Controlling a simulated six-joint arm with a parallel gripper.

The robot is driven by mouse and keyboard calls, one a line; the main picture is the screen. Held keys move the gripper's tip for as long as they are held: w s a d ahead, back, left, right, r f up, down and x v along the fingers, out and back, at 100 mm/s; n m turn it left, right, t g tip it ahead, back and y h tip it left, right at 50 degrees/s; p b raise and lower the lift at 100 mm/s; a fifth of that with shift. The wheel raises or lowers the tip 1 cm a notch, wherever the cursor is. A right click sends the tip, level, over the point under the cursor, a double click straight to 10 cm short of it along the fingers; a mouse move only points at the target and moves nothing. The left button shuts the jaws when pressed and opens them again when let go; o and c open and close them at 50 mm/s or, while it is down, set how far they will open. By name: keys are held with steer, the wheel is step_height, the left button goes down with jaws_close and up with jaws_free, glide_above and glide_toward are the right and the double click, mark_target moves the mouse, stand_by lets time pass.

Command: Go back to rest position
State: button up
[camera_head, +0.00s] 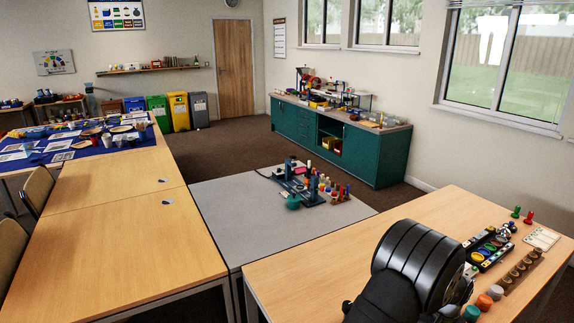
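A large black ribbed part of my own arm (415,262) fills the lower right, in front of the wooden table on the right. Its right side shows some metal fittings. I cannot make out the fingers of my gripper, so its state and whether it holds anything do not show. The arm hides part of the table behind it.
The right wooden table (300,275) holds a dark tray of coloured pieces (487,248), a wooden holder (522,270) and green and red pegs. A grey table (235,215) carries a blue-grey stand and small coloured pieces. Long wooden tables on the left are mostly clear.

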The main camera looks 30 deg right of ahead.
steer(key=shift+d+r, duration=0.1)
steer(key=shift+r, duration=1.75)
